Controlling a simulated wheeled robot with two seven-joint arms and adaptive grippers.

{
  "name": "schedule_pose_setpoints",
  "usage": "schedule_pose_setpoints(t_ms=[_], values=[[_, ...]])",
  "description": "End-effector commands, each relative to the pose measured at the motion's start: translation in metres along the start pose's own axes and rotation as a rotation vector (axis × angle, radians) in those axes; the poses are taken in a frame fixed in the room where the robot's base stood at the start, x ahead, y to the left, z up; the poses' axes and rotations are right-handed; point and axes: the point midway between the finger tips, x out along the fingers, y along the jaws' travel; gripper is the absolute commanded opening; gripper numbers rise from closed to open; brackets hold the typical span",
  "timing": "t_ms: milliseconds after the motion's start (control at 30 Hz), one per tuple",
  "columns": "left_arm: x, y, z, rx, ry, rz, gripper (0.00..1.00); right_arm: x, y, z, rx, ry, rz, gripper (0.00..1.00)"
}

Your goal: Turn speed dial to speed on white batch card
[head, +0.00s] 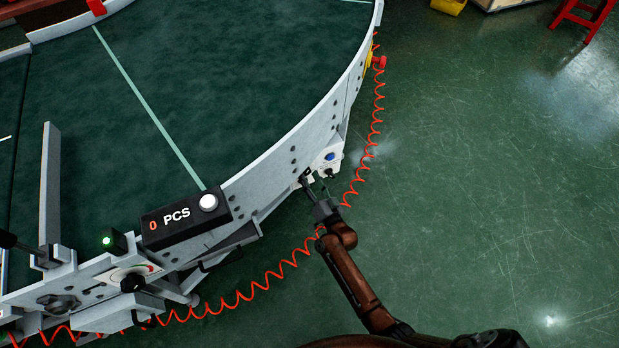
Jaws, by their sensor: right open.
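My right gripper (315,187) is open beside a small white control panel (322,165) on the conveyor's outer side wall. The panel carries a blue button (330,156) and a small dark knob (329,173) close to the fingertips. I cannot tell whether the fingers touch anything there. Another black knob (133,282) sits on a white plate with a red-marked scale at the lower left. I cannot tell from this view which knob is the speed dial. My left gripper is not in view.
The curved conveyor (120,120) has a dark green belt and a pale metal rim. A black counter box (180,222) reads "0 PCS", with a white button. A green lamp (106,241) is lit. A coiled orange cable (380,110) runs along the conveyor.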

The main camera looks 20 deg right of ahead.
Motion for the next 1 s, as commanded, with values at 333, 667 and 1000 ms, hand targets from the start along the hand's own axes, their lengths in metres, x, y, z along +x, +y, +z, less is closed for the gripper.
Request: schedule_pose_setpoints(t_ms=[333,667,1000], values=[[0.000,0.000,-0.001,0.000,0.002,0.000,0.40,-0.033,0.001,0.001,0.002,-0.001,0.002,0.47],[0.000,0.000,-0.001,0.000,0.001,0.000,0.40,-0.098,0.001,0.001,0.000,-0.002,0.002,0.47],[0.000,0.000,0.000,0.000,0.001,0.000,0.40,-0.120,0.000,0.000,0.000,0.000,0.000,0.47]])
